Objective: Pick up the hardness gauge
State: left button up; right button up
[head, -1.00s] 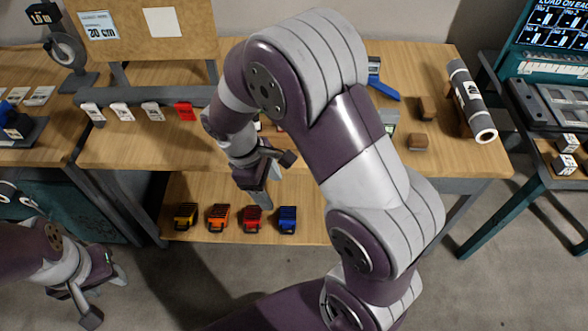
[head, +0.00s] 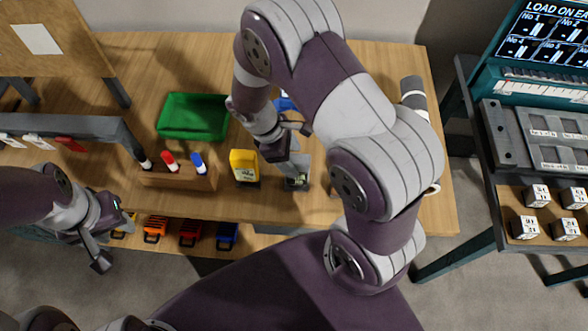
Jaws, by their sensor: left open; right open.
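A small grey device with a dark display (head: 297,181) stands on the wooden table, just below my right gripper; it may be the hardness gauge. A yellow handheld device (head: 244,166) stands to its left, and I cannot tell for certain which is the gauge. My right gripper (head: 293,156) is open, pointing down over the grey device and partly covering it. I cannot tell if they touch. My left gripper (head: 108,238) is open and empty, off the table's front edge at the left.
A green tray (head: 193,117) lies behind a wooden rack (head: 178,181) of markers. A grey roll (head: 413,95) lies at the right, partly behind my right arm. Coloured cases sit on a lower shelf. Numbered cubes (head: 537,195) sit on the teal bench at right.

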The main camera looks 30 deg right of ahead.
jog(key=d+f, duration=0.1)
jog(key=s+d+f, duration=0.1)
jog(key=f, duration=0.1)
jog(key=shift+s+d+f, duration=0.15)
jog(key=shift+a, duration=0.3)
jog(key=c, duration=0.4)
grip_shut()
pick_arm(q)
jog(key=shift+s+d+r, duration=0.2)
jog(key=shift+d+r, duration=0.1)
jog(key=shift+d, duration=0.1)
